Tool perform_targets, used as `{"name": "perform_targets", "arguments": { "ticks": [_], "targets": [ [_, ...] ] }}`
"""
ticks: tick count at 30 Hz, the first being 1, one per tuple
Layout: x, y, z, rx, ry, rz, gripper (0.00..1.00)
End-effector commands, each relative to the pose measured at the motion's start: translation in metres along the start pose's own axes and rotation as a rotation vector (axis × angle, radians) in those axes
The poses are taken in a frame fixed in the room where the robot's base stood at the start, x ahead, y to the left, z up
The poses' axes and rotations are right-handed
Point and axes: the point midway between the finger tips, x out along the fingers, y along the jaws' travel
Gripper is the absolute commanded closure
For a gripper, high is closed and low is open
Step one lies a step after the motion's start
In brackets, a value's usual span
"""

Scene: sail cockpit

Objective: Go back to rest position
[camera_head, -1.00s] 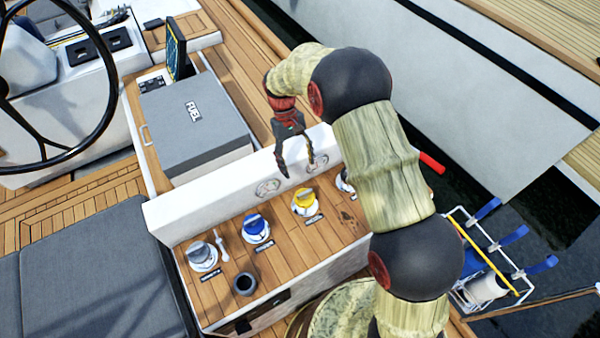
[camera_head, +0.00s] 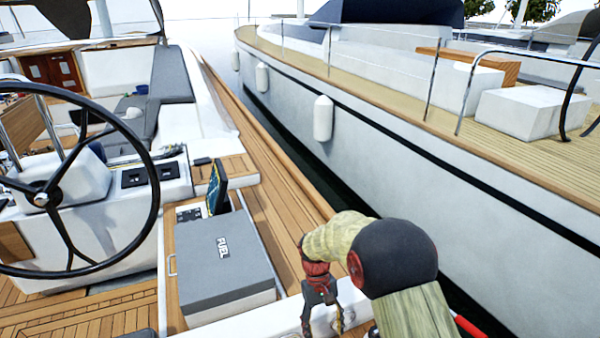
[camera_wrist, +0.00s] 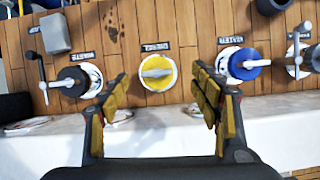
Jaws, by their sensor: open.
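My gripper (camera_head: 322,318) is at the bottom of the head view, beside the grey fuel box, with its fingers pointing down. The wrist view shows my gripper (camera_wrist: 160,92) open, its two yellow-padded fingers apart with nothing between them. Beyond the fingertips is a yellow round knob (camera_wrist: 157,73) on the wooden panel. A blue knob (camera_wrist: 243,64) is to its right and a black knob with a handle (camera_wrist: 78,80) to its left. The fingers look apart from the knobs. The knob panel is outside the head view.
The grey FUEL box (camera_head: 215,264) stands left of my gripper, with a dark upright screen (camera_head: 217,187) behind it. A steering wheel (camera_head: 75,190) is at the left. A white boat hull (camera_head: 420,195) lies to the right across a narrow gap.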

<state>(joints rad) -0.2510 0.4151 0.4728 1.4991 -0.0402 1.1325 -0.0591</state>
Motion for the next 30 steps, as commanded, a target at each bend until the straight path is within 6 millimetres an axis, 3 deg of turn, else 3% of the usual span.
{"name": "perform_targets", "arguments": {
  "ticks": [8, 15, 22, 30],
  "targets": [
    [-0.049, 0.008, 0.071, 0.065, 0.132, -0.015, 0.36],
    [-0.091, 0.017, 0.145, 0.135, 0.292, -0.027, 0.36],
    [-0.114, 0.023, 0.213, 0.199, 0.452, -0.029, 0.36],
    [-0.126, 0.027, 0.284, 0.270, 0.647, -0.019, 0.36]
  ]
}}
